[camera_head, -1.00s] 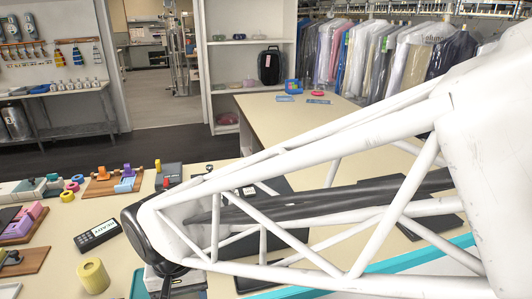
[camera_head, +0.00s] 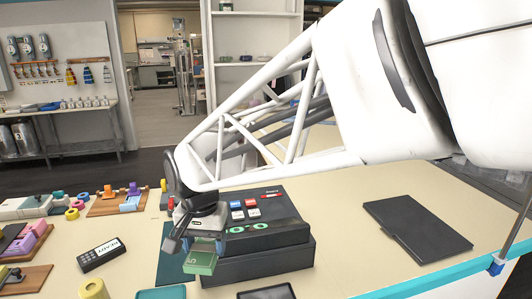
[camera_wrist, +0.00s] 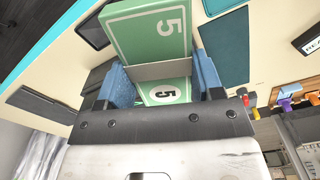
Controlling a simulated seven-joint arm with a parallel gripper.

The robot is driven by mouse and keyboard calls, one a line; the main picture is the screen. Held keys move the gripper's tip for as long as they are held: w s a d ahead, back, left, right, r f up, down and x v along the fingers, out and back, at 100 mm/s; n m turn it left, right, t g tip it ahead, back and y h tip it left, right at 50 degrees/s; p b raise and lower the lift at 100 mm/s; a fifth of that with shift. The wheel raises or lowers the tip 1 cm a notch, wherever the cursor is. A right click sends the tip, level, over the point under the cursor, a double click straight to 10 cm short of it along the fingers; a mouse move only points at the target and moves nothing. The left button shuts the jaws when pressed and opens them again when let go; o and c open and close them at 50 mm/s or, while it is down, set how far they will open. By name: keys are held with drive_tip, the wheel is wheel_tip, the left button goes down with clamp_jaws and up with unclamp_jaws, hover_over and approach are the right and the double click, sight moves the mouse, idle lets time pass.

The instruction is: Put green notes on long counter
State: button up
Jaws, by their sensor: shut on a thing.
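The green notes (camera_head: 200,263) are a banded stack marked with a 5. My gripper (camera_head: 204,244) is shut on them, with its blue fingers on either side. In the wrist view the notes (camera_wrist: 150,35) stick out past the fingers, with a pale band across them. In the head view they hang in front of the black cash register (camera_head: 262,262), above the beige counter (camera_head: 345,245). I cannot tell how far above it they are. My arm hides part of the room behind.
A dark teal mat (camera_head: 172,262) lies left of the register and a teal tray (camera_head: 162,293) in front. A card terminal (camera_head: 100,254) and a yellow roll (camera_head: 94,289) lie further left. A flat black folder (camera_head: 418,232) lies right. Bare counter shows between register and folder.

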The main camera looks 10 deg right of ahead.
drive_tip(key=w+d, duration=0.2)
drive_tip(key=w+d+m, duration=0.1)
drive_tip(key=w, duration=0.2)
drive_tip(key=w+d+m, duration=0.1)
drive_tip(key=w+d, duration=0.1)
drive_tip(key=w, duration=0.1)
drive_tip(key=shift+d+r, duration=0.3)
drive_tip(key=shift+r, duration=0.1)
drive_tip(key=w+d+m, duration=0.4)
drive_tip(key=w+d, duration=0.4)
drive_tip(key=d, duration=0.5)
drive_tip(key=w+d+m, duration=0.4)
drive_tip(key=w+d, duration=0.5)
drive_tip(key=d, duration=0.4)
drive_tip(key=w+d+f+m, duration=0.1)
drive_tip(key=d+m, duration=0.1)
drive_tip(key=d, duration=1)
drive_tip(key=w+d+f+m, duration=0.2)
drive_tip(key=d, duration=0.9)
drive_tip(key=f, duration=0.7)
drive_tip(key=d+f, duration=0.1)
drive_tip(key=f, duration=0.2)
drive_tip(key=shift+s+f, duration=0.1)
drive_tip(key=shift+f, duration=0.55)
